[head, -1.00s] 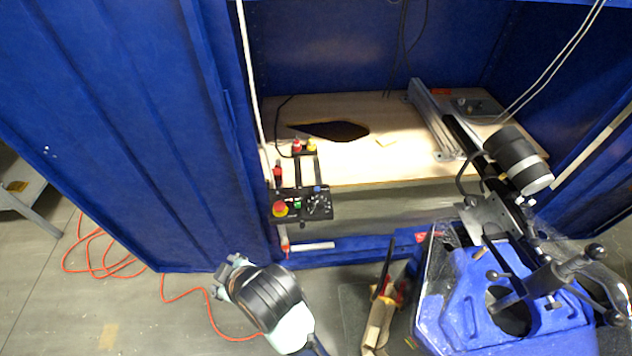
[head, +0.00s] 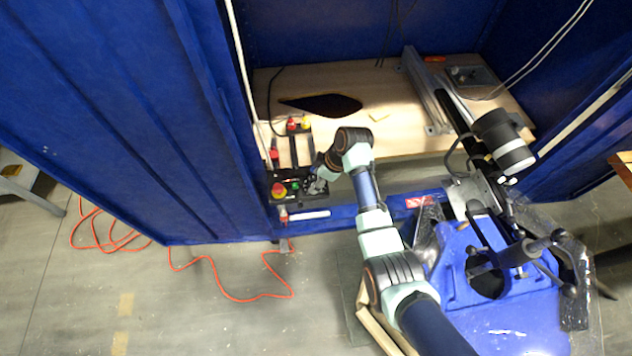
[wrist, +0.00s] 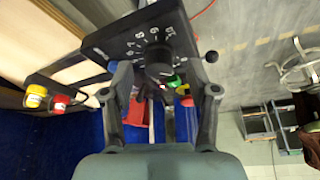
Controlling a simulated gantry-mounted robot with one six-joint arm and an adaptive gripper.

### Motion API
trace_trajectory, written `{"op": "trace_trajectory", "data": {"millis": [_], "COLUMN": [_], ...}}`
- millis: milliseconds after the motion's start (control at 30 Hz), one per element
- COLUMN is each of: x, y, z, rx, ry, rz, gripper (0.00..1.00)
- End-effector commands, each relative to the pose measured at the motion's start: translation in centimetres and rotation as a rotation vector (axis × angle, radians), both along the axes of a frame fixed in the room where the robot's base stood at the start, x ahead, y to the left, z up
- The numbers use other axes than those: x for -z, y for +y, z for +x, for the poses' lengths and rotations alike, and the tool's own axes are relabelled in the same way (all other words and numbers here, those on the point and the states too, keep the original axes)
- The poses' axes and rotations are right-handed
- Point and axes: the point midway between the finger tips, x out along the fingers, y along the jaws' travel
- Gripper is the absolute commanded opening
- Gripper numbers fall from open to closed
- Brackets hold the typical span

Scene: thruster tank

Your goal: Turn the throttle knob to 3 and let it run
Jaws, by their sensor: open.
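The black control box (head: 284,189) stands at the left post of the blue booth, with a red button (head: 278,189) and a green button on its face. In the wrist view the throttle knob (wrist: 158,66) is a round black knob ringed by white numbers on the black panel. I cannot tell which number it points to. My gripper (wrist: 163,84) is open, its two dark fingers spread to either side of the knob's line and appearing just short of it. In the head view my gripper (head: 318,182) is at the right end of the box and hides the dial.
A yellow-topped button (wrist: 36,96) and a red one (wrist: 58,103) sit on a bracket beside the box. The thruster motor (head: 503,140) hangs on its stand at the right. An orange cable (head: 225,290) lies on the floor.

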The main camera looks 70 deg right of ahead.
Motion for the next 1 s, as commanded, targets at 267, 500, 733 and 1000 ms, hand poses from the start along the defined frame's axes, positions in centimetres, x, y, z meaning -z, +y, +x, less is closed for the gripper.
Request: {"op": "trace_trajectory", "data": {"millis": [267, 500, 733, 1000], "x": [0.82, 0.80, 0.80, 0.54], "y": [0.04, 0.04, 0.05, 0.10], "z": [0.36, 0.35, 0.35, 0.33], "rx": [0.000, 0.000, 0.000, 0.038], "ry": [0.000, 0.000, 0.000, 0.001], "rz": [-0.001, -0.001, -0.001, -0.001], "gripper": [0.59, 0.32, 0.00, 0.00]}}
